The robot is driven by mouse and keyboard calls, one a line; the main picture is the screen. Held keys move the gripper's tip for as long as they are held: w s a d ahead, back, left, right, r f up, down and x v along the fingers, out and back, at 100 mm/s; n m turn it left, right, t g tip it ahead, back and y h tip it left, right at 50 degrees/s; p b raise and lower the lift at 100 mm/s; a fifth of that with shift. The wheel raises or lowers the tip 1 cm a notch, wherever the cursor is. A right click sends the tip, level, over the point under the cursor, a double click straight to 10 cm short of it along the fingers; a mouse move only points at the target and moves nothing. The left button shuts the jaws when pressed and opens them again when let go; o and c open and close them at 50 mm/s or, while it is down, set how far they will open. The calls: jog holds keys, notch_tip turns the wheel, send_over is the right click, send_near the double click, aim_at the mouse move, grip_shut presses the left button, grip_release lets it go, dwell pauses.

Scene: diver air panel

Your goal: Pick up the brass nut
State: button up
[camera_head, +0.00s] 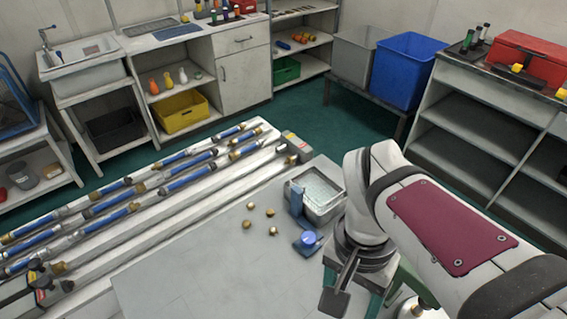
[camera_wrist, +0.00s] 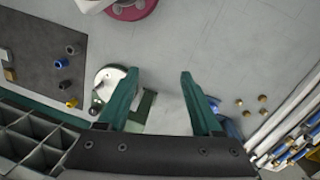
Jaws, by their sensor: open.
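Several small brass nuts lie loose on the pale table, one of them the leftmost nut (camera_head: 247,224) in the head view. They also show in the wrist view, one being the upper nut (camera_wrist: 262,98), right of my gripper. I cannot tell which nut is meant. My gripper (camera_wrist: 158,76) is open, its two green fingers apart with only pale table surface between the tips. It is apart from the nuts. In the head view my arm partly hides the gripper at the right of the table.
A metal bin (camera_head: 326,207) and a blue fixture (camera_head: 306,241) stand right of the nuts. Brass-ended blue hoses (camera_head: 187,177) lie on racks at left. In the wrist view, a dark mat (camera_wrist: 35,60) with small fittings and a divided tray (camera_wrist: 30,140) lie left.

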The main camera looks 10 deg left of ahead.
jog(key=w+a+h, duration=0.2)
jog(key=w, duration=0.5)
jog(key=m+t+h, duration=0.5)
jog(key=t+h, duration=0.2)
jog(key=t, duration=0.1)
send_over(271, 231)
jog(key=s+a, duration=0.8)
jog(key=a, duration=0.4)
notch_tip(271, 231, down, 16)
jog(key=shift+h, duration=0.3)
jog(key=x, duration=1.4)
jog(key=shift+w+a+f, duration=0.1)
jog(key=shift+w+f, duration=0.1)
jog(key=shift+f, duration=0.3)
jog(key=shift+w+d+f, duration=0.2)
jog(key=shift+d, duration=0.1)
grip_shut()
